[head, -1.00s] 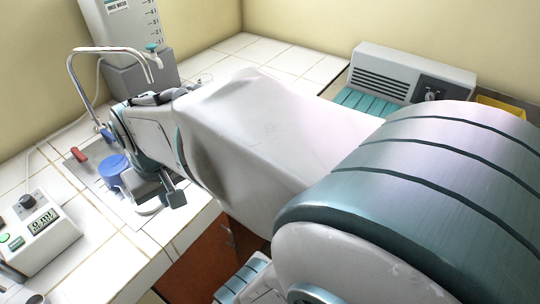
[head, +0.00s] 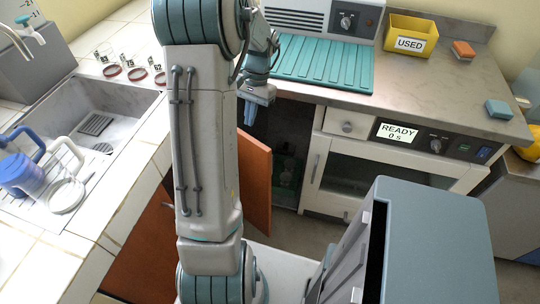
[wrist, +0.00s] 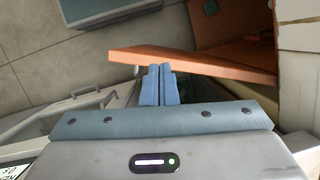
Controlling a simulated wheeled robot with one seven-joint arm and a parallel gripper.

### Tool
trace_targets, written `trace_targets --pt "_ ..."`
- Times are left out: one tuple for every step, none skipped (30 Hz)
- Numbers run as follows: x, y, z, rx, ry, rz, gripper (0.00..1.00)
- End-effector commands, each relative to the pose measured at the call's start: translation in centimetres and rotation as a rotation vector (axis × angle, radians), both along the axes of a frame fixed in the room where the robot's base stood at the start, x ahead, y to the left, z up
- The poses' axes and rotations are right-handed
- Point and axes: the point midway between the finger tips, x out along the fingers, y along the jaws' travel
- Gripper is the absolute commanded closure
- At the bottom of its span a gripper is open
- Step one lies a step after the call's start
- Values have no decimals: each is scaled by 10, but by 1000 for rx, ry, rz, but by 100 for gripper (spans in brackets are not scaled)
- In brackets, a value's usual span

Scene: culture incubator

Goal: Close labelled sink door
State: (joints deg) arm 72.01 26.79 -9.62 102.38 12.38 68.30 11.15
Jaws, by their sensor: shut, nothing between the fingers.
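An orange-brown cabinet door (head: 255,182) stands swung open beside my arm, at the right end of the sink counter. I see no label on the part that shows. In the wrist view the door (wrist: 190,62) crosses just beyond my fingertips. My gripper (head: 258,112) is shut and empty, with blue fingers near the door's top edge. The gripper also shows in the wrist view (wrist: 160,72), fingertips overlapping the door's edge; I cannot tell whether they touch. My arm hides part of the door and the cabinet opening.
Another orange panel (head: 145,245) is below the counter. A white incubator (head: 385,165) reading READY is at the right. A grey-blue box (head: 430,225) stands at front right.

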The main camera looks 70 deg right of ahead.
Motion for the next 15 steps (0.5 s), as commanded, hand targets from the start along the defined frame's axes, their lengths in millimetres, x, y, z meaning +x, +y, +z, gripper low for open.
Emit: trace_targets --pt "-24 -12 -17 23 6 -68 100" --pt "-34 -17 -23 33 8 -98 100" --pt "-46 -22 -30 44 10 -133 100" --pt "-54 -25 -33 50 10 -155 100" --pt "-61 -27 -37 58 12 -173 100" --pt "-68 -30 -41 63 13 -192 100" --pt "-72 -31 -43 67 13 -205 100" --pt "-75 -32 -44 71 14 -214 100" --pt "-78 -33 -46 75 15 -222 100" --pt "-80 -33 -48 76 15 -226 100" --pt "-81 -33 -49 77 15 -229 100" --pt "-81 -32 -52 77 15 -231 100" --pt "-81 -31 -54 77 15 -231 100" --pt "-80 -30 -57 77 15 -231 100" --pt "-80 -28 -62 79 15 -231 100"
